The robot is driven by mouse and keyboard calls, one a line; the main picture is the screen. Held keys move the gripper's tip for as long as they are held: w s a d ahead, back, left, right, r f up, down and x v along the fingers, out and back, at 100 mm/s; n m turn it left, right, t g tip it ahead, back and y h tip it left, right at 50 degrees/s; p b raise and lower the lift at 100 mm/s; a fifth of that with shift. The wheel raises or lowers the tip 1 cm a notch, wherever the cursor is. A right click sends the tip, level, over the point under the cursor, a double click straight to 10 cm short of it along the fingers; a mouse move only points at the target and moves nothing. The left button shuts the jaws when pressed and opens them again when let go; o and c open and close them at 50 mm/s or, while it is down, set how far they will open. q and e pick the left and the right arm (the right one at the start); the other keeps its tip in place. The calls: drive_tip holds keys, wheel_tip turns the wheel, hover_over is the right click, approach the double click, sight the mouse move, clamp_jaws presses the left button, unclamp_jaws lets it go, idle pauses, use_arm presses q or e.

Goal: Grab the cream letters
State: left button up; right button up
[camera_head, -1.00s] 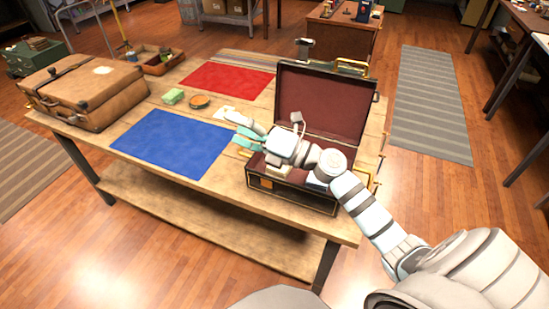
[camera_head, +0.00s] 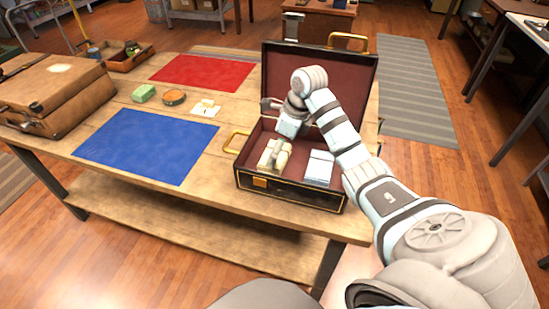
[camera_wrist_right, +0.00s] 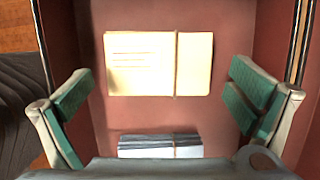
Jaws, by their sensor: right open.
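The cream letters (camera_wrist_right: 158,63) are a flat bundle with a thin vertical tie, lying on the red lining in the right wrist view. In the head view, a cream stack (camera_head: 273,156) shows in the left part of the open dark case (camera_head: 300,196). My right gripper (camera_wrist_right: 160,95) is open and empty, with green-padded fingers on either side, nearer the bottom of the view than the bundle. In the head view its wrist points down into the case, and the fingers are hard to make out. My left gripper is out of view.
A second, pale and dark-edged bundle (camera_wrist_right: 160,146) lies below the cream one; a white stack (camera_head: 319,167) shows at the right in the case. The raised lid (camera_head: 345,85) stands behind my arm. A blue mat (camera_head: 150,145) and red mat (camera_head: 205,73) lie left.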

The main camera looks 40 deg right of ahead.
drive_tip(key=shift+x, duration=1.15)
drive_tip(key=shift+s+a, duration=0.1)
drive_tip(key=shift+s, duration=0.05)
drive_tip(key=c, duration=1)
drive_tip(key=shift+o, duration=0.2)
drive_tip(key=shift+r, duration=0.1)
